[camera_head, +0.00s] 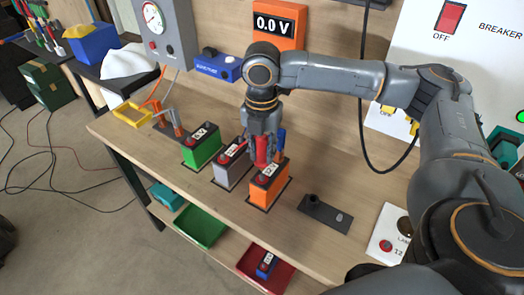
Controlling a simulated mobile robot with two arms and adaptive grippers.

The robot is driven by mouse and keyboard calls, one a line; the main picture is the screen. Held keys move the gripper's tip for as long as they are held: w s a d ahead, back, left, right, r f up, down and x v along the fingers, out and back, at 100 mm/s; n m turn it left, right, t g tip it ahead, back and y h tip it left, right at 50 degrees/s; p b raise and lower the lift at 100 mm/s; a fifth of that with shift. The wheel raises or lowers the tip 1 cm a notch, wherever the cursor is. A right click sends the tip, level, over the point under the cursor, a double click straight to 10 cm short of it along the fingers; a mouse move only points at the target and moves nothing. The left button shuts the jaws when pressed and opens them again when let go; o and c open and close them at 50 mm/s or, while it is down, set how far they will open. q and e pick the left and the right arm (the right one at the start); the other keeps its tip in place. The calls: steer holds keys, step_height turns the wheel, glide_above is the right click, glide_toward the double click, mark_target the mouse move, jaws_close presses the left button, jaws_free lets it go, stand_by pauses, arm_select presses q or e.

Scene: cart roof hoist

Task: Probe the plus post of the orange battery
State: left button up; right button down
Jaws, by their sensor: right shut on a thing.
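The orange battery (268,194) stands at the right end of a row of batteries on the wooden bench. A red post is on its top, toward the near left; its plus mark is too small to read. My right gripper (263,155) is shut on a red-handled probe (262,152) and points down over the battery's top. I cannot tell whether the probe's tip touches the post. A blue upright piece (281,138) shows beside the gripper. The orange meter (275,25) reads 0.0 V. My left gripper is not in view.
A grey battery (230,165) and a green battery (202,148) stand to the left. A dark plate (325,213) lies to the right on the wooden bench (205,199). A blue box (217,66) is behind. Green (200,226) and red (258,281) trays sit below.

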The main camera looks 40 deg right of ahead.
steer(key=shift+f, duration=0.35)
steer(key=shift+r+p, duration=0.1)
steer(key=shift+p, duration=0.5)
stand_by(0.4)
steer(key=shift+f, duration=0.7)
stand_by(1.4)
steer(key=shift+s+f+p, duration=0.1)
steer(key=shift+p, duration=0.55)
stand_by(1.2)
steer(key=shift+s+f, duration=0.1)
steer(key=shift+s, duration=0.05)
stand_by(1.9)
